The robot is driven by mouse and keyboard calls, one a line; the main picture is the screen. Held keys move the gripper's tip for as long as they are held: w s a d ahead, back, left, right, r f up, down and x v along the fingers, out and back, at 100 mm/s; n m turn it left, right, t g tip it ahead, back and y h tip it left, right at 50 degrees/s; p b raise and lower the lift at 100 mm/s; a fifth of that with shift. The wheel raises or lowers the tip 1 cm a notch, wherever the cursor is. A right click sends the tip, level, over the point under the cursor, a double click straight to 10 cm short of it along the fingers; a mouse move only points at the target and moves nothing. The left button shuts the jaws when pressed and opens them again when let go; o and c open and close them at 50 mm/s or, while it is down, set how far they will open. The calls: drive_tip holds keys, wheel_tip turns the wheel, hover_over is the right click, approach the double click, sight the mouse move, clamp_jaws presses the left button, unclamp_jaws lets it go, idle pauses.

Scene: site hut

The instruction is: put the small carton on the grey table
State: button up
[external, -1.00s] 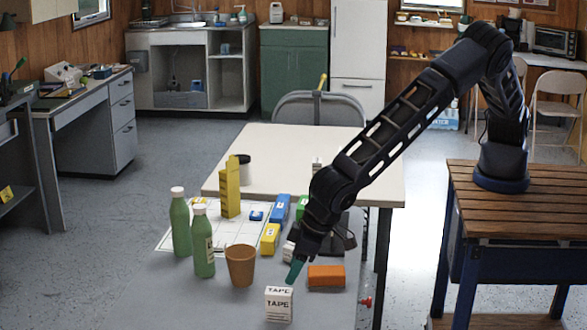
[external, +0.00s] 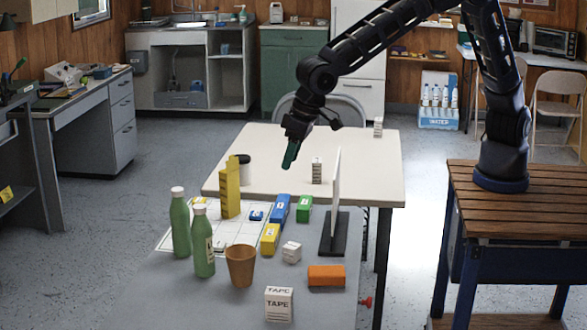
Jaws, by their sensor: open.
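A small white carton (external: 291,252) sits on the grey table (external: 190,300), left of the orange block. A larger white carton marked TAPE (external: 279,304) stands nearer the front of the same table. Two more small pale cartons stand on the white table behind: one near its front edge (external: 317,170) and one at its far right corner (external: 378,127). I cannot tell which small carton the task names. My gripper (external: 290,156), with green fingertips, is in the air over the white table, apart from the cartons. It is open and seems empty.
An upright white panel on a dark base (external: 333,235) stands right of the small carton. Green bottles (external: 180,222), a brown cup (external: 240,266), a tall yellow box (external: 230,190), coloured blocks and an orange block (external: 326,276) crowd the grey table. The white table (external: 365,180) has free room.

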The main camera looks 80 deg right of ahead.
drive_tip(key=s+d+r, duration=0.5)
drive_tip(key=d+r, duration=0.1)
drive_tip(key=d, duration=0.4)
drive_tip(key=s+d+r+y, duration=0.1)
drive_tip(key=s+d+r, duration=0.35)
drive_tip(key=d, duration=0.55)
drive_tip(key=s+d+r, duration=0.4)
drive_tip(key=d+r, duration=0.2)
drive_tip(key=d, duration=0.4)
drive_tip(key=s+d, duration=0.4)
drive_tip(key=s, duration=0.5)
drive_tip(key=s+d+h, duration=0.1)
drive_tip(key=s+d, duration=0.4)
drive_tip(key=s, duration=0.4)
drive_tip(key=s+d+f+n+t, duration=0.1)
drive_tip(key=s+d, duration=0.4)
drive_tip(key=s, duration=0.4)
drive_tip(key=shift+d+h, duration=0.25)
drive_tip(key=shift+h, duration=0.05)
